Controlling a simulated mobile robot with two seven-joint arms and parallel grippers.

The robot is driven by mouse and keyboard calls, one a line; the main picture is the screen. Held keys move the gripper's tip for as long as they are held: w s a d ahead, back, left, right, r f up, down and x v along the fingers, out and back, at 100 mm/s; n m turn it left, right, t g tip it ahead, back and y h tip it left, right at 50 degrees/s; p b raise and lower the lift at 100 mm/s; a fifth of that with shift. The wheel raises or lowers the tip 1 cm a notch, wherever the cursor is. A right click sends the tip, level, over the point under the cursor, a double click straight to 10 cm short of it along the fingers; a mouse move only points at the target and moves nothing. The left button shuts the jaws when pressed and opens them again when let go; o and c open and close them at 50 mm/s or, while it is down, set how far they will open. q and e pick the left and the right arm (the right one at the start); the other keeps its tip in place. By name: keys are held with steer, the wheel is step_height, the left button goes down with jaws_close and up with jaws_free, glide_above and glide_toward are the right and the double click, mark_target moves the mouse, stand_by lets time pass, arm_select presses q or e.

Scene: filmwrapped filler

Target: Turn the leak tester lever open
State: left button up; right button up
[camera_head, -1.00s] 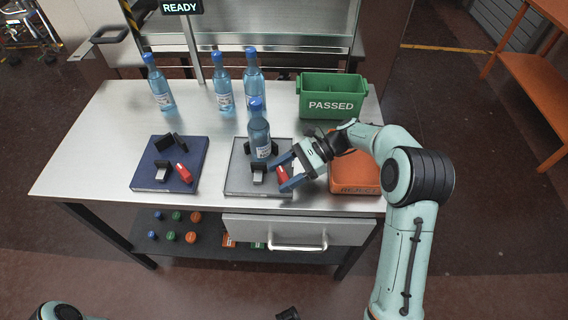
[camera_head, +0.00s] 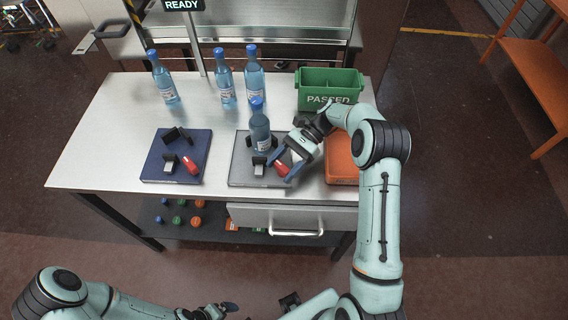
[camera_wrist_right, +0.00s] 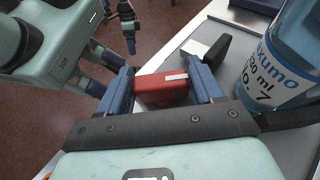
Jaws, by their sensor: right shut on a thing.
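The grey leak tester (camera_head: 240,174) lies on the steel table, with a black-and-white clamp (camera_head: 259,166) and a red lever (camera_head: 281,169). A blue bottle (camera_head: 260,132) stands upright on it. My right gripper (camera_head: 282,167) reaches in from the right, its blue fingers around the lever. In the right wrist view, the red lever (camera_wrist_right: 160,90) with a white stripe sits between both fingers, and the bottle (camera_wrist_right: 281,68) is close at the right. My left gripper (camera_head: 222,309) is low at the bottom edge, away from the table; its jaw opening is unclear.
A blue tester (camera_head: 150,173) with its own red lever is at the left. Several bottles stand behind. A green PASSED bin (camera_head: 328,101) is at the back right, an orange tray (camera_head: 340,158) beside my right arm. A drawer (camera_head: 265,217) is below the table front.

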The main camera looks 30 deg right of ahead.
steer(key=shift+a, duration=0.2)
steer(key=o, duration=1)
steer(key=shift+c, duration=0.2)
